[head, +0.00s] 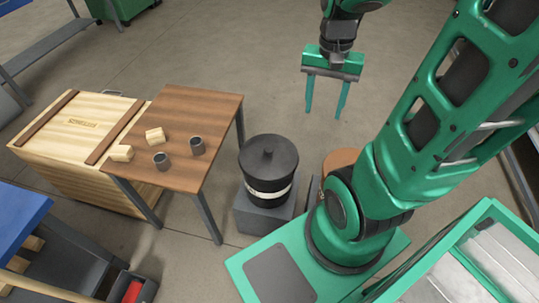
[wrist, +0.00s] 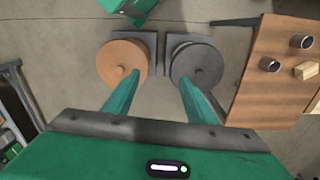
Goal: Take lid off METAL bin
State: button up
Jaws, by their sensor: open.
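A dark grey round bin (head: 266,178) with a pale label band stands on a grey block. Its flat lid (head: 268,153) is on, with a small knob in the middle; this grey lid also shows in the wrist view (wrist: 198,62). A second bin has an orange-brown lid (wrist: 122,63); in the head view that lid (head: 339,158) is mostly hidden behind my arm. I cannot read the label to tell which is METAL. My gripper (head: 323,116) is open and empty, fingers pointing down, above and beyond the bins. In the wrist view its fingers (wrist: 160,80) lie across the two lids.
A brown table (head: 190,105) left of the grey bin holds two grey cups and two wooden blocks. A blue-topped bench (head: 20,220) is at lower left. The floor beyond the bins is clear.

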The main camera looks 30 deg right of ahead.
jog(key=w+f+m, duration=0.5)
jog(key=w+f, duration=0.4)
jog(key=w, duration=0.1)
jog(key=m+y, duration=0.2)
jog(key=m, duration=0.3)
send_near(269, 149)
jog(key=shift+w+a+f, duration=0.1)
jog(key=shift+a+f, duration=0.15)
jog(key=shift+f, duration=1.1)
jog(key=shift+s+a+f, duration=0.1)
jog(key=shift+a+f, duration=0.15)
jog(key=shift+f, duration=1.15)
jog(key=shift+w+a+f, duration=0.1)
jog(key=shift+a+f, duration=0.15)
jog(key=shift+f, duration=1.1)
grip_shut()
